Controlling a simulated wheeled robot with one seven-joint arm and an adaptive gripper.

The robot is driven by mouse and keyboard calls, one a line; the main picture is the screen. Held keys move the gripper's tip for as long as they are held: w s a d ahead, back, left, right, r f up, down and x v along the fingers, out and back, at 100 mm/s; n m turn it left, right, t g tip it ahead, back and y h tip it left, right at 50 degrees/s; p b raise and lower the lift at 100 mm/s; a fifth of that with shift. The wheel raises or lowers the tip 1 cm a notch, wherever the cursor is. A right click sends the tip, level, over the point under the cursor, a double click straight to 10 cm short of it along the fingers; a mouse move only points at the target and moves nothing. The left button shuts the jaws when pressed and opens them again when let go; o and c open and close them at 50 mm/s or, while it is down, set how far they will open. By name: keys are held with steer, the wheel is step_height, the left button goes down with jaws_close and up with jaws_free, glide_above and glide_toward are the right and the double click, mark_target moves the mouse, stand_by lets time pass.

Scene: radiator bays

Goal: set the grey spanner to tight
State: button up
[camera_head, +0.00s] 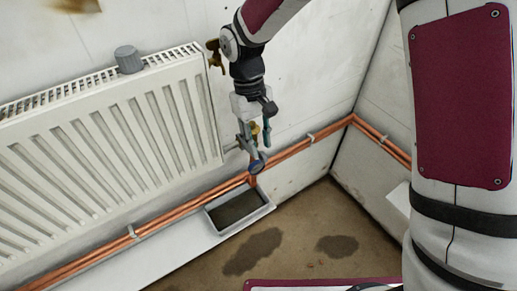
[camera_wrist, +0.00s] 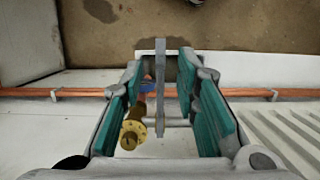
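The grey spanner (camera_wrist: 158,90) shows in the wrist view as a long narrow grey bar, upright in the picture. My gripper (camera_wrist: 160,72) is open, with one teal pad on each side of the spanner and a visible gap to both. A brass fitting (camera_wrist: 132,132) with a round flange lies left of the spanner, inside the left finger. A small blue and red part lies just left of the bar. In the head view my gripper (camera_head: 256,143) points down at the radiator's lower right side and hides most of the spanner and fitting.
A white radiator (camera_head: 110,150) with a grey knob (camera_head: 128,60) on top fills the left. Copper pipes (camera_head: 300,146) run low along the walls. A grey tray (camera_head: 262,210) of dark liquid sits below my gripper. The brown floor has dark stains (camera_head: 253,252).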

step_height(320, 180, up, 6)
steer(key=shift+f, duration=0.1)
